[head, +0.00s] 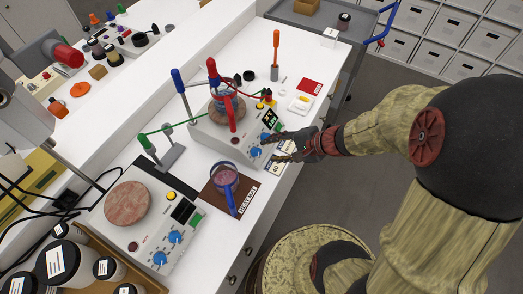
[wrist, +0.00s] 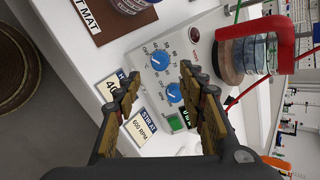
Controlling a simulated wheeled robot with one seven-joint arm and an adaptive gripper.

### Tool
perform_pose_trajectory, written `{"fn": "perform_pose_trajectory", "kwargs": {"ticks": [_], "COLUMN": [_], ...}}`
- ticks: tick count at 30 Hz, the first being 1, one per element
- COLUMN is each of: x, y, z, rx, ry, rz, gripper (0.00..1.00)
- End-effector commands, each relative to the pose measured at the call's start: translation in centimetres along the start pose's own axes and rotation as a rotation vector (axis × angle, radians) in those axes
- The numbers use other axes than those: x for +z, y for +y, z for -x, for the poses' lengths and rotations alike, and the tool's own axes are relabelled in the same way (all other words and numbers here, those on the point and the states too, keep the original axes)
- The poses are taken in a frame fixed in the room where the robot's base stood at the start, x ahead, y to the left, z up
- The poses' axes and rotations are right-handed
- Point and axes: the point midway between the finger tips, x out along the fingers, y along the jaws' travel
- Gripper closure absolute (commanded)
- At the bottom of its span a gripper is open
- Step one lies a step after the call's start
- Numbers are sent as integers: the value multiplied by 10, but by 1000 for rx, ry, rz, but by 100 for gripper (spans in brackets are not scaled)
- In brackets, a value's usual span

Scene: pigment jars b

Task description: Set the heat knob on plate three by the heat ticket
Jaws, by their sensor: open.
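The far hot plate (head: 225,135) has two blue knobs on its front, one (head: 265,137) nearer the display and one (head: 254,152) nearer the red button. I cannot read a plate number. A ticket (wrist: 108,90) showing "40", partly hidden by a finger, lies beside a "600 RPM" ticket (wrist: 139,127). My gripper (head: 276,147) is open and empty, just in front of the knobs; its fingertips show in the wrist view (wrist: 160,78).
A nearer hot plate (head: 150,220) has a bare round top. A blue-handled mug-like vessel (head: 224,185) stands on the brown heat mat (head: 243,190).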

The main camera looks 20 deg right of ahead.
Motion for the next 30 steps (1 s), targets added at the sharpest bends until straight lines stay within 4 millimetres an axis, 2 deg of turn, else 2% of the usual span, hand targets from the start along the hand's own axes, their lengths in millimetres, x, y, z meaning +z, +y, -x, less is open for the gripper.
{"fn": "perform_pose_trajectory", "kwargs": {"ticks": [6, 12, 24, 30], "x": [1, 1, 0, 0], "y": [2, 1, 0, 0], "z": [-36, -59, -65, -65], "rx": [3, 2, 1, 1], "ry": [-5, -3, 0, -1], "rz": [1, 1, 0, 0], "gripper": [60, 60, 60, 72]}}
